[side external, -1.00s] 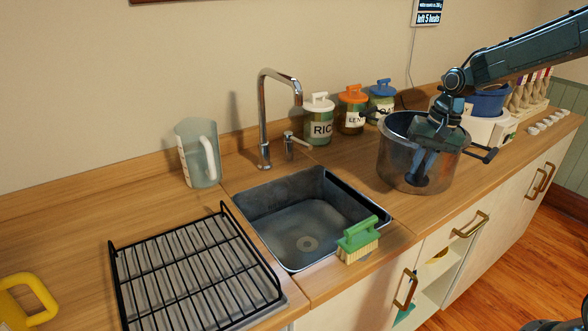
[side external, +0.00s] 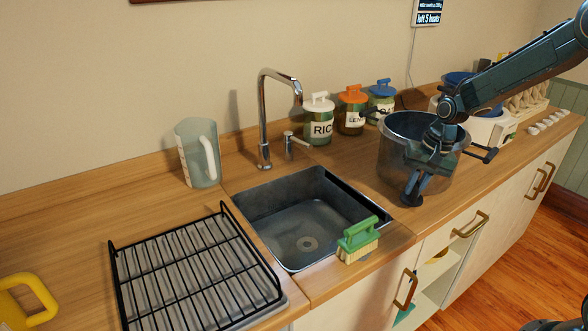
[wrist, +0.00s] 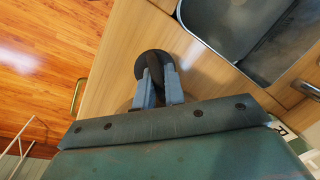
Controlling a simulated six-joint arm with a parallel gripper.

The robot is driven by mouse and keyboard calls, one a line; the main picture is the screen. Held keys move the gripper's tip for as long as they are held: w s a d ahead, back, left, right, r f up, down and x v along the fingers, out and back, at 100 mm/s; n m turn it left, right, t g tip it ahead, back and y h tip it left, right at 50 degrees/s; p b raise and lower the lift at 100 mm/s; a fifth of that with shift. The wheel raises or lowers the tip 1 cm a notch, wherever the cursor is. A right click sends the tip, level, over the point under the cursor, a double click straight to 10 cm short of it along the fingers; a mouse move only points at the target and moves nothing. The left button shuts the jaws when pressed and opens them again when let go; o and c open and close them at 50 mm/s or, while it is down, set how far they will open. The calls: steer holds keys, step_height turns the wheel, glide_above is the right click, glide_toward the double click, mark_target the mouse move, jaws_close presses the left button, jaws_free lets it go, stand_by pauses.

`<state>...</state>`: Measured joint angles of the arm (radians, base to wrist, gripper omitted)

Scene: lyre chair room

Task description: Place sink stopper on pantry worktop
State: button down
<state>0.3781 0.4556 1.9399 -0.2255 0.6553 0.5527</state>
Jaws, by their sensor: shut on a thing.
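The sink stopper (side external: 411,200) is a small dark round piece at my gripper's fingertips, low in front of the pot's left side. In the wrist view the stopper (wrist: 152,66) shows as a black disc between the two fingers. My gripper (side external: 417,185) points down and is shut on it; the grey-blue fingers (wrist: 158,82) show in the wrist view. The wooden pantry worktop (side external: 375,210) lies under the stopper. I cannot tell whether the stopper touches the wood.
The large metal pot (side external: 395,155) stands close behind my gripper. The sink (side external: 285,225) is to the left, with a green brush (side external: 358,240) at its front right corner. Jars (side external: 320,120) line the wall. Bare worktop lies between sink and pot.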

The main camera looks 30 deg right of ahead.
mark_target(422, 199)
steer(key=shift+f, duration=0.1)
steer(key=c, duration=1.5)
jaws_free()
steer(key=r, duration=0.4)
steer(key=s+d+r, duration=0.1)
steer(key=r, duration=0.7)
steer(key=shift+s+d, duration=0.3)
steer(key=shift+d, duration=0.05)
